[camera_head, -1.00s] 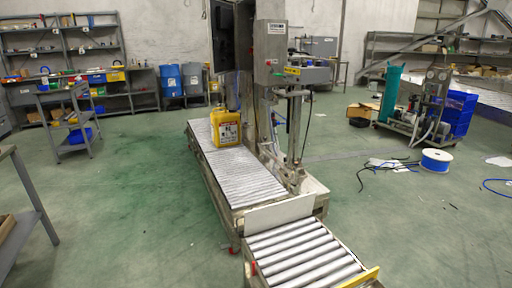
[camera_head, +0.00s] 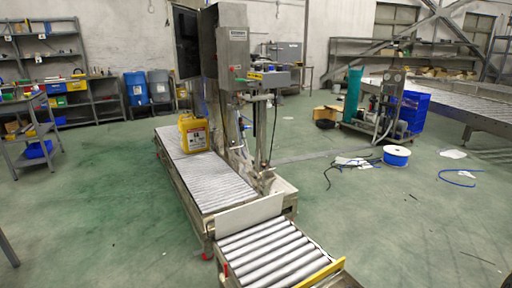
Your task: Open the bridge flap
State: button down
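A roller conveyor (camera_head: 262,250) runs from the bottom of the view toward a longer conveyor section (camera_head: 207,178). A pale flat plate (camera_head: 250,213) stands at the joint between the two sections. A yellow bar (camera_head: 322,272) crosses the near end of the front rollers, beside a metal part cut off by the bottom edge. I cannot tell for certain which of these is the bridge flap. A yellow jerrycan (camera_head: 194,134) stands upright on the far section. My gripper is not in view.
A tall metal filling machine (camera_head: 233,80) stands along the conveyor's right side. The green floor is open left and right of the conveyor.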

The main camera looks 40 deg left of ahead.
aim_at(233, 221)
jog(key=z, duration=0.05)
jog(key=i, duration=3.6)
jog(key=u, duration=2.9)
jog(key=i, duration=0.75)
